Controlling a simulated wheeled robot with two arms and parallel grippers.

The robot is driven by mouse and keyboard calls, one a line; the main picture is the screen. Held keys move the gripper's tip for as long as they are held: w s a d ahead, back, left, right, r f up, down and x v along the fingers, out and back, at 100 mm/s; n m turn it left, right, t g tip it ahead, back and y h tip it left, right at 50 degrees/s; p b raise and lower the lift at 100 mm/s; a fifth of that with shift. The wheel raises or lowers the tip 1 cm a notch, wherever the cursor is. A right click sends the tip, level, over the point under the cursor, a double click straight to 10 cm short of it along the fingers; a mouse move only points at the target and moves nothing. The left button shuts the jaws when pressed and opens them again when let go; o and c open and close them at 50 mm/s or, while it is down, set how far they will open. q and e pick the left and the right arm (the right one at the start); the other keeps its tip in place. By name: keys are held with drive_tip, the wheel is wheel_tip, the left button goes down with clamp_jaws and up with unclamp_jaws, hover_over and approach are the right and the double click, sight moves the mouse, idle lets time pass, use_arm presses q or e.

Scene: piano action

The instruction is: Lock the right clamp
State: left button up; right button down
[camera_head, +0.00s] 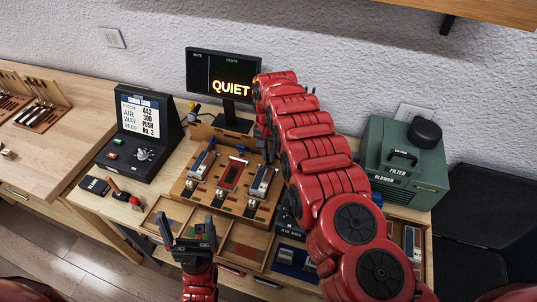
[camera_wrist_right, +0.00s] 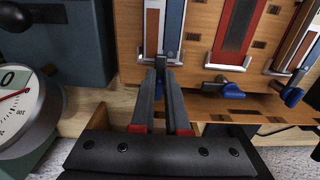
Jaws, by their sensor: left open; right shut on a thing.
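A wooden block (camera_head: 222,205) on the workbench holds a left and a right bar with a red strip between them. The right bar (camera_head: 262,181) is dark and silver; in the right wrist view it shows at the top (camera_wrist_right: 173,28). My left gripper (camera_head: 187,236) is open and empty in front of the drawer trays.
Two other clamps with blue levers, the middle one (camera_wrist_right: 227,89) and the left one (camera_wrist_right: 289,95), sit beside it. A round dial gauge (camera_wrist_right: 25,110) stands close by. A monitor (camera_head: 222,76) reads QUIET. A green blower box (camera_head: 400,170) stands right of my arm.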

drive_tip(key=c, duration=1.1)
unclamp_jaws()
drive_tip(key=shift+w+r, duration=0.4)
drive_tip(key=shift+w, duration=0.2)
drive_tip(key=o, duration=0.3)
drive_tip(key=shift+d+f, duration=0.1)
drive_tip(key=shift+f, duration=0.25)
drive_tip(key=shift+o, duration=0.2)
drive_tip(key=shift+s, duration=0.25)
drive_tip(key=shift+r+b, duration=0.35)
drive_tip(key=shift+r, duration=0.15)
wheel_tip(320, 180, up, 5)
drive_tip(key=shift+f+b, duration=0.15)
drive_tip(key=shift+b, duration=0.8)
wheel_tip(320, 180, up, 12)
drive_tip(key=shift+f, duration=0.15)
